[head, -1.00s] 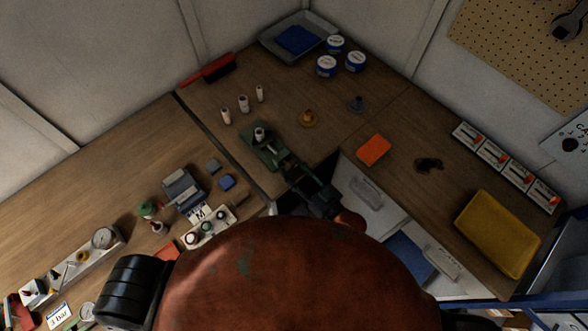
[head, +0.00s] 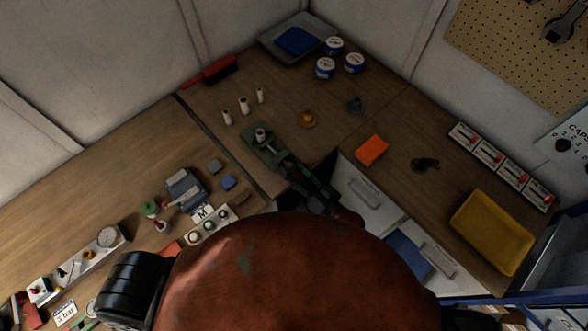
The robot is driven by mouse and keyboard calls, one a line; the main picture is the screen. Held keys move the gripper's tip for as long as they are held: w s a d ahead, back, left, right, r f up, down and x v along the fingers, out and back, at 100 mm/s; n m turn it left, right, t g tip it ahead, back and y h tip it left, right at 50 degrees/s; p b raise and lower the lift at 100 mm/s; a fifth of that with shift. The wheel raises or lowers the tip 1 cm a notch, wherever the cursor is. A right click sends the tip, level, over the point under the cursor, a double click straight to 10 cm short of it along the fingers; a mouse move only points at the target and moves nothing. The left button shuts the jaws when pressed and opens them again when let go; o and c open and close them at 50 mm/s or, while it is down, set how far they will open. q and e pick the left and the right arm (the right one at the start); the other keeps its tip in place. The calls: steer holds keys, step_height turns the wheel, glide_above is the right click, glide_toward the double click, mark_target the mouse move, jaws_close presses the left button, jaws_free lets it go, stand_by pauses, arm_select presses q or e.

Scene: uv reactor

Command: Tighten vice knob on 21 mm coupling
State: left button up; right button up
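A small green vice (head: 254,150) sits on the wooden bench near its inner corner. A pale, dark-topped coupling (head: 261,134) stands upright in it. My dark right gripper (head: 288,164) reaches up from the lower right to the vice's near end. Its fingertips are at or over that end, where the knob is hidden or too dark to make out. I cannot tell whether the fingers touch the knob or how far they are apart. My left gripper is not in view.
Three pale cylinders (head: 244,105), a brass-coloured part (head: 308,120) and a grey part (head: 355,104) stand behind the vice. An orange block (head: 371,150) lies to the right. A yellow tray (head: 492,232) is at far right. Small devices crowd the left bench.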

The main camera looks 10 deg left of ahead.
steer(key=shift+o, duration=1.3)
steer(key=shift+f, duration=0.1)
